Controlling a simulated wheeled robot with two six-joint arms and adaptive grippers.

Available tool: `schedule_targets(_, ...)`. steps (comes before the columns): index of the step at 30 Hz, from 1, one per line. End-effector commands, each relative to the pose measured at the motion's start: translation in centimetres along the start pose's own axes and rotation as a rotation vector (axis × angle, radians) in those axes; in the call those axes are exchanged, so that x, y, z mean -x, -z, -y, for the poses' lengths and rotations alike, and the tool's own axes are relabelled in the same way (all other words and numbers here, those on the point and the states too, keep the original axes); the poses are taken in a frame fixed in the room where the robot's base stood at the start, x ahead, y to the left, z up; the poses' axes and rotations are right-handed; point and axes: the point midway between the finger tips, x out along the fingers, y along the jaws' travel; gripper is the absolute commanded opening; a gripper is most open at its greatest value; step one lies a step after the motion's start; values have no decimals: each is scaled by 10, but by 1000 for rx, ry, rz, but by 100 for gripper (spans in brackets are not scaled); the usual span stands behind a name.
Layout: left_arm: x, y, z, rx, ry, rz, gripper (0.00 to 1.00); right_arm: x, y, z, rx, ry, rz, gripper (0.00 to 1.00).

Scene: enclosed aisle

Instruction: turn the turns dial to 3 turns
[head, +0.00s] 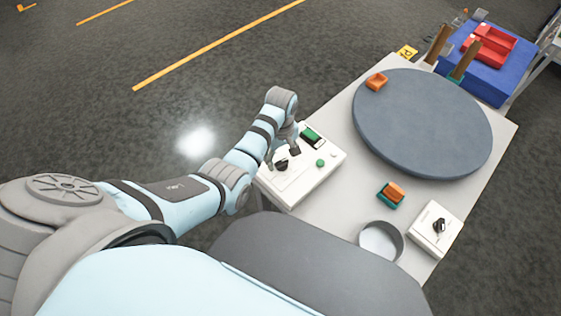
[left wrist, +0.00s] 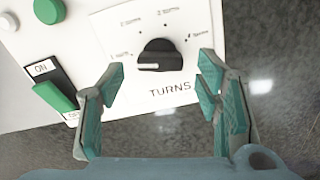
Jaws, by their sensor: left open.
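The turns dial is a black knob (left wrist: 160,58) above the word TURNS on a white panel face (left wrist: 110,28). Its white mark lies on the left side, toward the leftmost of several small labels, which are blurred. In the head view the white control box (head: 318,180) stands at the table's near left corner, with the dark dial (head: 281,166) on top. My left gripper (left wrist: 162,76) is open, its teal-padded fingers on either side of the dial; I cannot tell whether they touch it. It also shows over the box in the head view (head: 283,152). My right gripper is not in view.
The box also carries a green ON switch (left wrist: 54,96) and a green button (left wrist: 48,10). A large grey disc (head: 425,125), an orange block on a teal one (head: 391,194), a round pan (head: 382,240) and another box with a black knob (head: 434,230) share the table.

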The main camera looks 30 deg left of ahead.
Motion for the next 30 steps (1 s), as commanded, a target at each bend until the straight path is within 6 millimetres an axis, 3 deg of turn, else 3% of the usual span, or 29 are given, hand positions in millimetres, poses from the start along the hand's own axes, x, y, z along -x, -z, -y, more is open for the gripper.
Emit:
schedule_targets(3,-15,0,0,-1,0,0,58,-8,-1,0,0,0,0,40)
schedule_targets(11,-16,0,0,-1,-1,-1,58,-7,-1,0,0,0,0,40)
schedule_targets(20,-16,0,0,-1,-1,-1,12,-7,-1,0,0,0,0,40)
schedule_targets(30,-15,0,-1,-35,-1,-1,10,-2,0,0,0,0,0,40)
